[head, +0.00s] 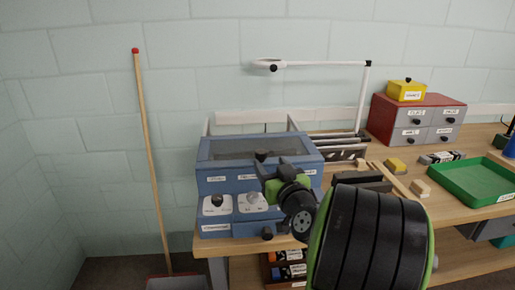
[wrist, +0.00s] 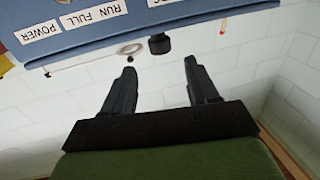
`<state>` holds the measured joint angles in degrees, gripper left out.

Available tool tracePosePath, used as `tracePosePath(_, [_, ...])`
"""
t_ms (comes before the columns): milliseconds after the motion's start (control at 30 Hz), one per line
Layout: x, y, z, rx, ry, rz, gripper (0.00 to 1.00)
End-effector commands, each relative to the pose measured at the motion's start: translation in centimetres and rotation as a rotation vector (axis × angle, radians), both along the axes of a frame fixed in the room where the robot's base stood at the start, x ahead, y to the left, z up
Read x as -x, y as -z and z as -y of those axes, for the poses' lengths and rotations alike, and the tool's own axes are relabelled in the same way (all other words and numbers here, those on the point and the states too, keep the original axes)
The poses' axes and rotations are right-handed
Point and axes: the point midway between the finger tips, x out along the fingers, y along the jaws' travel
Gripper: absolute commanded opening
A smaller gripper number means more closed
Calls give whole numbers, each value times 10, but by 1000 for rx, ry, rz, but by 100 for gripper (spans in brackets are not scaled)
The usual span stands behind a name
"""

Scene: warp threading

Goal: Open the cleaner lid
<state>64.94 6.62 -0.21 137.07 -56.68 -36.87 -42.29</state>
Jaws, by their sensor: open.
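The blue cleaner (head: 217,181) stands at the left end of the bench. Its lid (head: 208,148) has a dark window and appears shut. In the wrist view the cleaner's blue face (wrist: 85,42) shows upside down, with a black knob (wrist: 160,43) at its edge; I take it for the lid's handle. My gripper (wrist: 160,66) is open and empty, with the knob just past its fingertips and roughly centred between them. In the head view my wrist hides part of the cleaner's front, and the fingers are hard to make out.
A green tray (head: 477,184), small blocks and a red drawer cabinet (head: 388,122) with a yellow box (head: 406,94) are on the right of the bench. A white lamp arm (head: 320,64) rises behind the cleaner. A red-tipped pole (head: 150,150) leans on the wall at left.

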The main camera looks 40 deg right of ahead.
Motion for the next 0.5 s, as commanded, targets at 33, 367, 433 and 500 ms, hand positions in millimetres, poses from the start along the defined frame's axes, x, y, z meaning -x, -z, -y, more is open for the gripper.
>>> tracePosePath(33, [-13,-4,4,-1,-7,-1,59])
tracePosePath(367, [-71,-2,29,0,-3,0,59])
tracePosePath(433, [-75,-1,31,1,-2,0,59])
tracePosePath(500, [-77,-1,32,0,-2,1,59])
